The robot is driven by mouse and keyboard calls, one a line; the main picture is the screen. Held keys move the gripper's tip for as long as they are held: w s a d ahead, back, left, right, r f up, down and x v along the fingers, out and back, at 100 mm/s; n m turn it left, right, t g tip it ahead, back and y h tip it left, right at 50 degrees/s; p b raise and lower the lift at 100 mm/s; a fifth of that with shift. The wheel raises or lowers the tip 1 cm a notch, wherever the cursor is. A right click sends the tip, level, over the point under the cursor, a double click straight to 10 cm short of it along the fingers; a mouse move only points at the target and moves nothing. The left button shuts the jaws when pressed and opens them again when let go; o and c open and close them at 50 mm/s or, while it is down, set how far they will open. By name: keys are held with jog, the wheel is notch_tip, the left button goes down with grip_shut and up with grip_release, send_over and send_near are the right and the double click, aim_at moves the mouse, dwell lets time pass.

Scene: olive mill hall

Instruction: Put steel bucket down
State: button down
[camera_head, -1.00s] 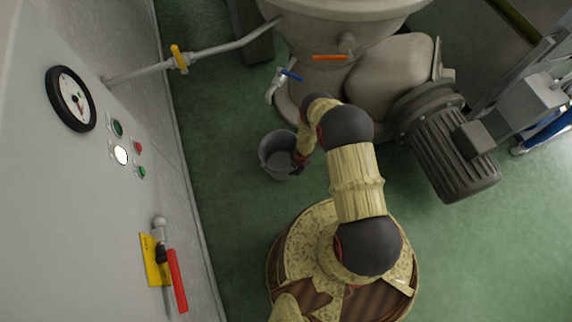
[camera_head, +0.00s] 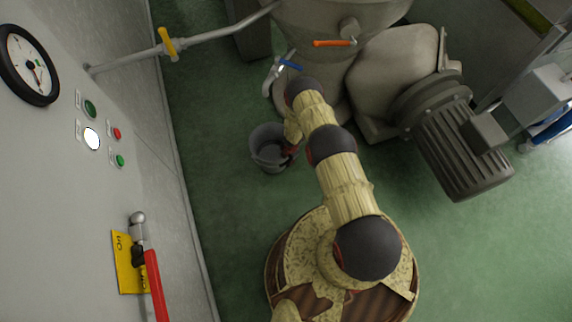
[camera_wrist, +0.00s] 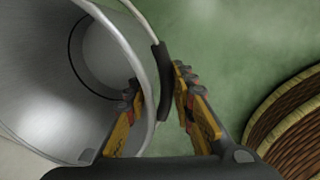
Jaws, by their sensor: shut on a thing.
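The steel bucket (camera_head: 262,137) is a grey, open-topped pail left of my arm in the head view, over the green floor. I look into its empty inside from above. In the wrist view the bucket (camera_wrist: 50,85) fills the left side, with its wire handle and dark grip (camera_wrist: 164,80) at the rim. My gripper (camera_head: 290,150) is at the bucket's right side. In the wrist view my gripper (camera_wrist: 160,98) has one finger inside the rim and one outside, shut on the bucket's side. I cannot tell whether the bucket's base touches the floor.
A large machine vessel (camera_head: 330,60) with a blue-handled tap (camera_head: 290,65) stands just behind the bucket. A ribbed motor (camera_head: 455,140) is to the right. A grey control panel (camera_head: 60,190) with gauge and buttons is at left. Green floor (camera_head: 215,190) is clear between panel and bucket.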

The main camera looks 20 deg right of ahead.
jog(key=shift+w+a+f+b, duration=0.1)
jog(key=shift+w+f+b, duration=0.3)
jog(key=shift+b, duration=0.2)
jog(key=shift+w+f+b, duration=0.2)
jog(key=shift+f+b, duration=1.2)
jog(key=shift+f, duration=0.3)
jog(key=c, duration=1.6)
grip_release()
jog(key=shift+s+f, duration=0.1)
jog(key=shift+f, duration=0.05)
jog(key=shift+o, duration=0.5)
